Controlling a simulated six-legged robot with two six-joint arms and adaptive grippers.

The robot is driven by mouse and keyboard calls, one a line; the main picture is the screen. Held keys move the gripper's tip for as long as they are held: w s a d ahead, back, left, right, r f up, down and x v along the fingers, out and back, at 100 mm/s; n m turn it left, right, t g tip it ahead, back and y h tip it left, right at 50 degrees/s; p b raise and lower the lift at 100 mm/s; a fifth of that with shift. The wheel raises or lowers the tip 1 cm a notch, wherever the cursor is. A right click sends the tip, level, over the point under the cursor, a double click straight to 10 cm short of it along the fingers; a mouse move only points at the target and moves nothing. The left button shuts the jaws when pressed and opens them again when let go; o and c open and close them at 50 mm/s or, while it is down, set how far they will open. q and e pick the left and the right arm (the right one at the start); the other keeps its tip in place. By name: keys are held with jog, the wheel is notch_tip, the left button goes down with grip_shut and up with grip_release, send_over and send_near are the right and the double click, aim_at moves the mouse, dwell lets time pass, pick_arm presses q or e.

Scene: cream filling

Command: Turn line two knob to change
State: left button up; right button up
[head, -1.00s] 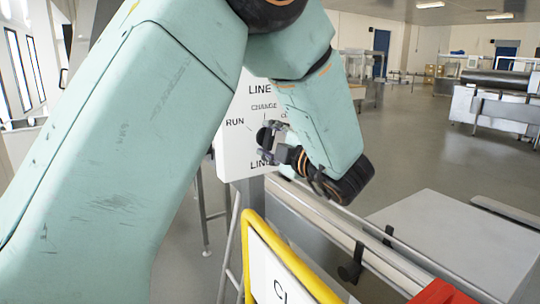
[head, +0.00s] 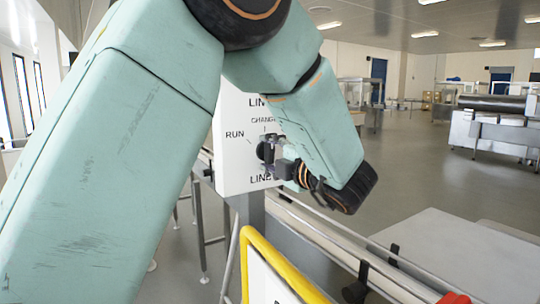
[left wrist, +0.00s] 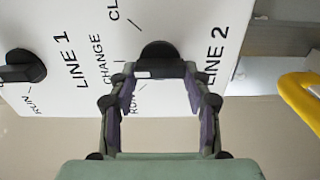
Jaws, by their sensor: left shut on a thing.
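The line two knob (left wrist: 160,58) is black, with a raised bar, on a white panel just above the LINE 2 label in the panel's own lettering. It also shows in the head view (head: 262,152), partly covered by my gripper. My left gripper (left wrist: 160,76) is at the panel, with its fingers on either side of the knob's bar, shut on it. In the head view the left gripper (head: 271,157) reaches the panel from the right. RUN and CHANGE are printed around the knob. Fingers hide part of the marks, and I cannot tell exactly where the knob points. My right gripper is out of view.
The line one knob (left wrist: 22,68) sits apart on the same panel. A yellow-framed sign (head: 275,262) stands in front, below the panel. A conveyor with metal rails (head: 330,230) runs to the right. Open floor lies beyond.

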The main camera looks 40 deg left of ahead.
pick_arm(q)
jog(key=o, duration=0.8)
jog(key=shift+w+r, duration=0.15)
jog(key=shift+r, duration=0.15)
jog(key=shift+c, duration=0.2)
jog(key=o, duration=0.4)
jog(key=shift+w+a+f, duration=0.1)
jog(key=shift+w+f, duration=0.05)
jog(key=shift+f, duration=0.1)
jog(key=shift+s, duration=0.25)
